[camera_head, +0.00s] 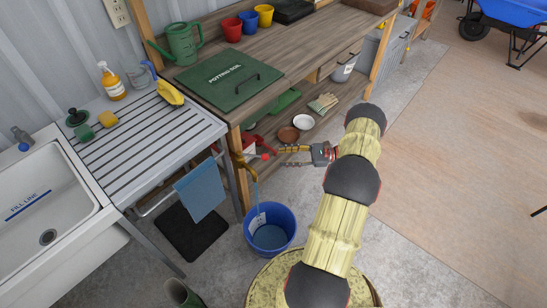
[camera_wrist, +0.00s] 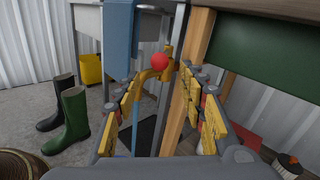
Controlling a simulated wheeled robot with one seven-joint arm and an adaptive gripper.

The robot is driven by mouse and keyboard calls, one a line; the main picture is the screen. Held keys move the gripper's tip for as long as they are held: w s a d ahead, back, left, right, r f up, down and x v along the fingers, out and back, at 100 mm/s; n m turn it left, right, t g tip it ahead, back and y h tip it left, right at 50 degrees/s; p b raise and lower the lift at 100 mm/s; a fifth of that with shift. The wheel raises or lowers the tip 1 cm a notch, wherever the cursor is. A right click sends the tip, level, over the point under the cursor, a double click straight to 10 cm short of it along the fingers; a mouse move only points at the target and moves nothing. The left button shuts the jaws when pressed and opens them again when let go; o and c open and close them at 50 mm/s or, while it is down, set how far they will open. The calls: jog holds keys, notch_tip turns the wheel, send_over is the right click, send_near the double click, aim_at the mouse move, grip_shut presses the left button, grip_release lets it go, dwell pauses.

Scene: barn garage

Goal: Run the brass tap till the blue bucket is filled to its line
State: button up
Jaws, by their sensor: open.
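The brass tap (camera_head: 243,170) is mounted by the bench's front leg and has a red knob (camera_head: 265,156). In the wrist view the tap (camera_wrist: 150,75) and its red knob (camera_wrist: 160,62) show between and beyond my finger tips. A thin bluish stream (camera_head: 257,194) hangs from the spout down to the blue bucket (camera_head: 289,218), which stands upright on the floor below. Blue-grey water lies in the bucket, and a white label is on its inner wall; I cannot read the level against a line. My gripper (camera_head: 281,157) is open and empty, just right of the knob, also seen in the wrist view (camera_wrist: 163,80).
A wooden bench (camera_head: 300,45) stands above and behind the tap. A blue cloth (camera_head: 200,188) hangs from the slatted draining table to the left. A dark mat (camera_head: 193,232) and green boots (camera_wrist: 72,122) are on the floor. Open floor lies to the right.

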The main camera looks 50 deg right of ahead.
jog(key=v, duration=0.3)
jog(key=shift+s+d, duration=0.15)
